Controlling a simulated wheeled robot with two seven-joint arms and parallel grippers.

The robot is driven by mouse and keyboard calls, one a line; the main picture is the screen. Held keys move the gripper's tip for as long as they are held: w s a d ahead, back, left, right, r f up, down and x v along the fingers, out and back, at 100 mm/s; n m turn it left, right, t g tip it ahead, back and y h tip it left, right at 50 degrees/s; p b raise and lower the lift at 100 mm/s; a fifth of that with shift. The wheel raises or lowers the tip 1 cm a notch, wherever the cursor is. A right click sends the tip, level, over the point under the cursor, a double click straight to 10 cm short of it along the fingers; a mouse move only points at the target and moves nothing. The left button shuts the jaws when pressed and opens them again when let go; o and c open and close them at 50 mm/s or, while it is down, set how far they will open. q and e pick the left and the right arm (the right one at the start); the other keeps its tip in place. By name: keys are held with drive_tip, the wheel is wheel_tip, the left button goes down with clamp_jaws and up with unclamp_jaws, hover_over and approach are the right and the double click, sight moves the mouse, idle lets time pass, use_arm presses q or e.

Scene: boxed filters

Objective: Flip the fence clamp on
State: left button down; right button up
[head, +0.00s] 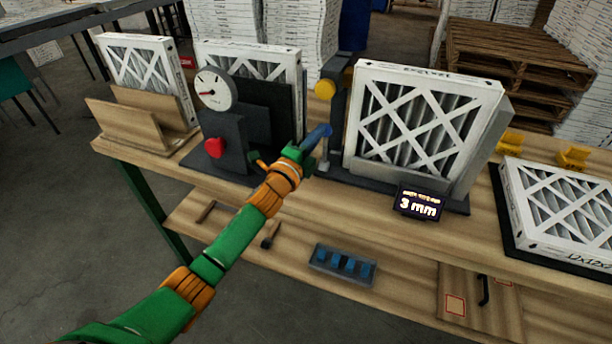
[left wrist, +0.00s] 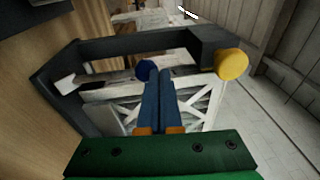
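My left gripper (head: 319,136) reaches in at the middle of the bench, in front of a dark upright fixture (head: 338,105) with a yellow knob (head: 325,88). In the left wrist view its two blue fingers (left wrist: 160,85) lie side by side, shut, with nothing seen between them. A dark blue ball knob (left wrist: 145,70) shows just left of the fingertips; I cannot tell if they touch it. The yellow knob (left wrist: 232,64) is to their right, on a dark frame (left wrist: 130,45). I cannot tell which part is the clamp lever. My right gripper is out of view.
A white boxed filter (head: 425,120) stands right of the fixture, behind a small display (head: 419,203) reading 3 mm. A dial gauge (head: 215,89) and red knob (head: 214,148) stand left. Another filter (head: 560,205) lies at right. A blue-slotted tray (head: 342,265) is on the lower shelf.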

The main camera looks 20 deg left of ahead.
use_arm(q)
drive_tip(key=shift+w+r, duration=0.25)
drive_tip(key=shift+w, duration=0.3)
